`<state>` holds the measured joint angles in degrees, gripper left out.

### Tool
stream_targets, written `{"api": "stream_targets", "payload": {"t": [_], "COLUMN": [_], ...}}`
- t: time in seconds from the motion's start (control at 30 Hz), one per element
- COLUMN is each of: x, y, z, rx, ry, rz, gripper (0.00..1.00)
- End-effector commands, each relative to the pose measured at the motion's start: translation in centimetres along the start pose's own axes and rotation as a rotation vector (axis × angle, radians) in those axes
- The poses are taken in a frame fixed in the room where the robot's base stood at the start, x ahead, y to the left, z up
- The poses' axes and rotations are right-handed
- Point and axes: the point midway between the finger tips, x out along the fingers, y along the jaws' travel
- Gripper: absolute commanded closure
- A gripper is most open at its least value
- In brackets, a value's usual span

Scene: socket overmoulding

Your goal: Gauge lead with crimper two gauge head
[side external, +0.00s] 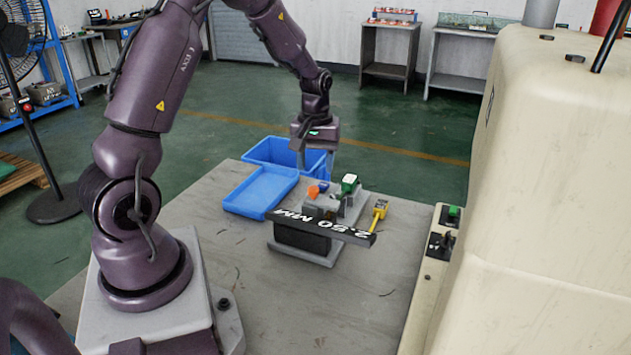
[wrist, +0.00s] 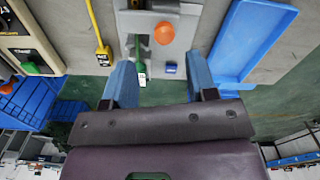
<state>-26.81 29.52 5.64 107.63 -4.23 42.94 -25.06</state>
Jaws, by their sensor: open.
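My gripper (side external: 315,168) is open, above the back side of a grey fixture (side external: 312,206) on the table. Its two blue fingers (wrist: 160,64) show in the wrist view with nothing held between them. A green piece with a pale end (side external: 349,183) stands at the fixture; a green strip with a white tip (wrist: 140,62) shows between the fingers in the wrist view. An orange knob (side external: 313,192) is on the fixture and also shows in the wrist view (wrist: 164,33). A black plate marked 2.50 MM (side external: 325,226) lies across the fixture's front. I cannot tell which piece is the lead or gauge head.
A yellow piece (side external: 379,211) lies right of the fixture. A blue tray (side external: 259,190) and a deeper blue bin (side external: 280,151) are at the back left. A large cream machine (side external: 545,200) with a switch panel (side external: 440,245) stands at right.

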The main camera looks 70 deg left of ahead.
Motion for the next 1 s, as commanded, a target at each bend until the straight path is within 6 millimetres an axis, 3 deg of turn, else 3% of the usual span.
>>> {"api": "stream_targets", "payload": {"t": [0.1,0.3,0.83,0.9,1.0], "x": [-2.6,-5.1,-5.5,-4.9,-6.5], "y": [0.1,0.1,0.0,-0.7,-0.7], "z": [-0.1,0.0,0.1,1.6,4.2], "rx": [0.001,0.0,0.047,0.115,0.234], "ry": [0.005,0.002,-0.003,-0.034,-0.021], "rz": [0.003,0.002,-0.002,-0.018,-0.003], "gripper": [0.48,0.48,0.48,0.48,0.48]}}
